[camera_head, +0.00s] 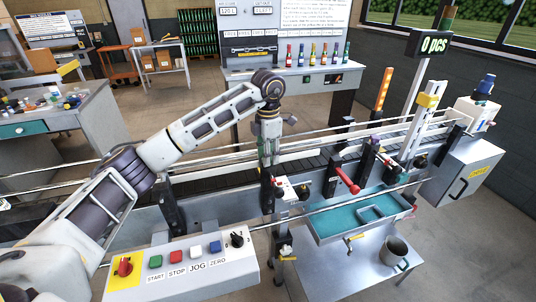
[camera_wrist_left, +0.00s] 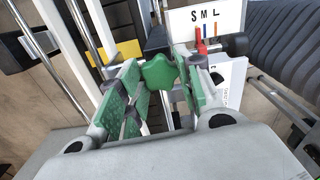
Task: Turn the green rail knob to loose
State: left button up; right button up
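The green rail knob (camera_wrist_left: 159,72) shows in the left wrist view, lobed and seen from above, between the fingertips of my left gripper (camera_wrist_left: 160,80). The green-padded fingers stand apart on both sides of the knob; whether they touch it is hard to tell. In the head view my left gripper (camera_head: 268,152) points down at the conveyor's near side, and the knob is hidden there. A white card marked S M L (camera_wrist_left: 205,20) with a red pointer (camera_wrist_left: 201,46) is beside the knob. My right gripper is not in view.
The conveyor (camera_head: 225,176) runs across behind the near rail. A red-handled part (camera_head: 346,180) and a teal tray (camera_head: 345,222) are to the right. A button panel (camera_head: 185,265) stands in front at left. A metal cup (camera_head: 396,252) stands on the lower table.

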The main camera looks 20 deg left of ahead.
pick_arm(q)
jog(key=c, duration=0.4)
jog(key=shift+o, duration=0.2)
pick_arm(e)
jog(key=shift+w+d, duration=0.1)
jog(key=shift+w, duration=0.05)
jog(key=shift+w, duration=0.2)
